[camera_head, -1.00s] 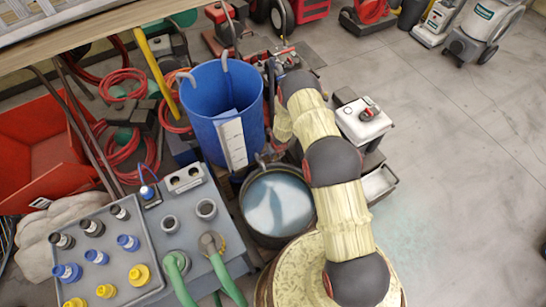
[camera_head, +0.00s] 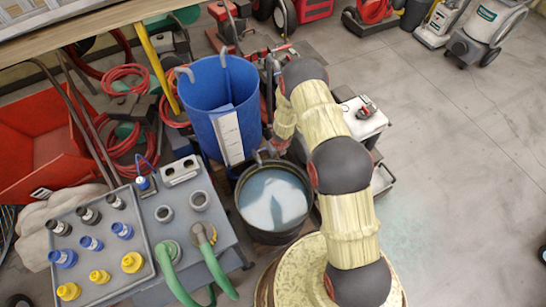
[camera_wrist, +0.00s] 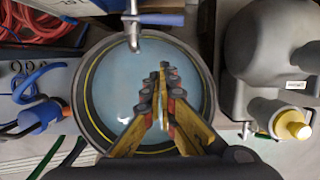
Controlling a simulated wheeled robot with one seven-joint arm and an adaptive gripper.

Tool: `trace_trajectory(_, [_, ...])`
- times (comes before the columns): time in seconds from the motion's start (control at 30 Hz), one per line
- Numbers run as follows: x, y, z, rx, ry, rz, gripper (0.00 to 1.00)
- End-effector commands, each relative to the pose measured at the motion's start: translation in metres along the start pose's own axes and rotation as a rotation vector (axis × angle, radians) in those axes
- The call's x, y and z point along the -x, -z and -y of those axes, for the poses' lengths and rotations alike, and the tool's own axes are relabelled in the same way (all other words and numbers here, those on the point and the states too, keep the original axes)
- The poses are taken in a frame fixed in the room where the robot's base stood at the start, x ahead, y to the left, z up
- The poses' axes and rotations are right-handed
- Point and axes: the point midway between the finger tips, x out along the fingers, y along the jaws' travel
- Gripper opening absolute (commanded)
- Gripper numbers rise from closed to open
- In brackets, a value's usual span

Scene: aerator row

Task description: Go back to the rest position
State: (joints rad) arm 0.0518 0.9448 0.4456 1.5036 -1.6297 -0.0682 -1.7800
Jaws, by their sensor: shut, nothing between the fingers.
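My gripper (camera_wrist: 162,72) is shut and empty in the wrist view. Its yellow and dark fingers meet at the tips, over a round dark tub (camera_wrist: 90,118) of bluish water (camera_wrist: 190,90). The tips' height above the water is hard to judge. In the head view the tub (camera_head: 243,214) stands right of the grey bench, beside my arm. My arm's cream and dark links hide most of the gripper there. No marker of the rest position shows.
A tall blue bin (camera_head: 205,95) stands behind the tub. The grey bench (camera_head: 205,255) with green hoses and a tray (camera_head: 90,262) of several caps is at left. A white-topped machine (camera_head: 362,120) stands right of my arm. The floor (camera_head: 470,170) at right is open.

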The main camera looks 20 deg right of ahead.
Motion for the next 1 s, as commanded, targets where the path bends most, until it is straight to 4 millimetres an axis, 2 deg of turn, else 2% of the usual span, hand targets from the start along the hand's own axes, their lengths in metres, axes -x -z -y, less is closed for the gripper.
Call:
trace_trajectory(0.03, [0.01, -0.001, 0.0, 0.0, 0.0, 0.001, 0.0])
trace_trajectory(0.1, [0.019, 0.0, 0.0, 0.0, 0.0, 0.0, 0.0])
trace_trajectory(0.23, [0.028, 0.0, -0.001, 0.0, 0.0, 0.0, 0.0])
trace_trajectory(0.57, [0.03, 0.001, -0.001, -0.005, 0.0, -0.001, 0.0])
trace_trajectory(0.67, [0.03, 0.001, 0.0, -0.055, 0.004, -0.001, 0.0])
trace_trajectory(0.8, [0.03, 0.005, 0.017, -0.272, 0.067, -0.007, 0.0])
trace_trajectory(0.93, [0.033, 0.038, 0.034, -0.595, 0.165, -0.04, 0.0])
trace_trajectory(1.0, [0.041, 0.056, 0.042, -0.771, 0.224, -0.05, 0.0])
